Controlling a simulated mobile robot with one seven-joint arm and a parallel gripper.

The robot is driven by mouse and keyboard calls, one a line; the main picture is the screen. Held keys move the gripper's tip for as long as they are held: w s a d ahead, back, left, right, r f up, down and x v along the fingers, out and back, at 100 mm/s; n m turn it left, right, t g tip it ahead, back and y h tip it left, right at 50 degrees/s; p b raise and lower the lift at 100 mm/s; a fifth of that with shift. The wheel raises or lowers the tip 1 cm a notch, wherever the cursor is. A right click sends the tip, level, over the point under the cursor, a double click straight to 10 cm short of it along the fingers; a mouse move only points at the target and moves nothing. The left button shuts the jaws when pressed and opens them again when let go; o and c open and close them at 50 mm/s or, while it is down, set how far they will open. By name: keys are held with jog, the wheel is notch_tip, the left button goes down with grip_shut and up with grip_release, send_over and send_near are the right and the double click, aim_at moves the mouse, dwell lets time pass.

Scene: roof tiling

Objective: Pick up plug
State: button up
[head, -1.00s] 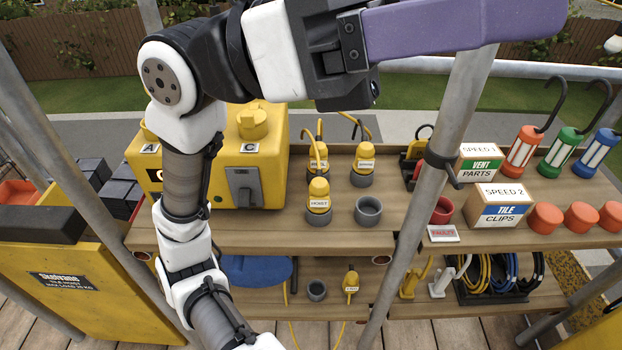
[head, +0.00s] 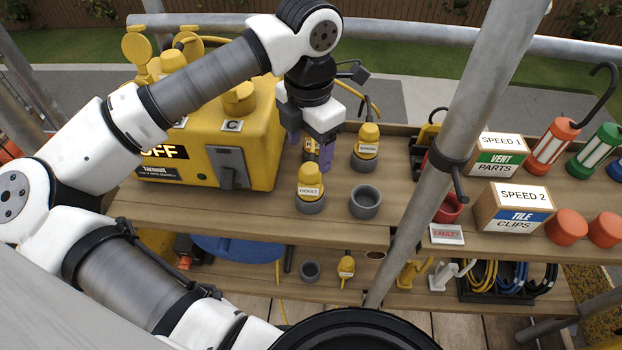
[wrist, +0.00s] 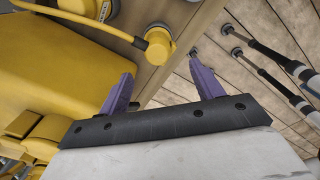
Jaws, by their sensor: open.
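Several yellow plugs stand in grey round holders on the upper shelf. One marked HOIST (head: 311,184) is at the front, with an empty grey cup (head: 365,202) to its right. A labelled plug (head: 367,143) stands further back, right of my gripper (head: 311,155). Another yellow plug is mostly hidden behind my purple fingers. In the wrist view my gripper (wrist: 161,88) is open, with nothing between its fingers. A yellow plug with its cable (wrist: 158,46) lies just beyond the fingertips there; I cannot tell which one. A smaller yellow plug (head: 346,267) is on the lower shelf.
A yellow power box (head: 240,155) stands left of the plugs. A scaffold pole (head: 455,150) crosses in front of the shelf on the right. Right of it are labelled cartons (head: 514,209), orange caps (head: 566,226) and lamps (head: 552,147). A FAULTY sign (head: 446,234) sits near the front edge.

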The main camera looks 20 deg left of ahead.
aim_at(310, 167)
notch_tip(310, 167, down, 3)
jog(key=shift+d+f, duration=0.1)
jog(key=shift+f, duration=0.05)
jog(key=shift+w+f+p, duration=0.15)
jog(key=shift+f+p, duration=0.45)
jog(key=shift+f, duration=0.8)
jog(key=shift+w+f+p, duration=0.15)
jog(key=shift+f+p, duration=0.4)
jog(key=shift+f, duration=0.8)
jog(key=shift+c, duration=0.5)
jog(key=c, duration=1.1)
jog(key=shift+r, duration=0.1)
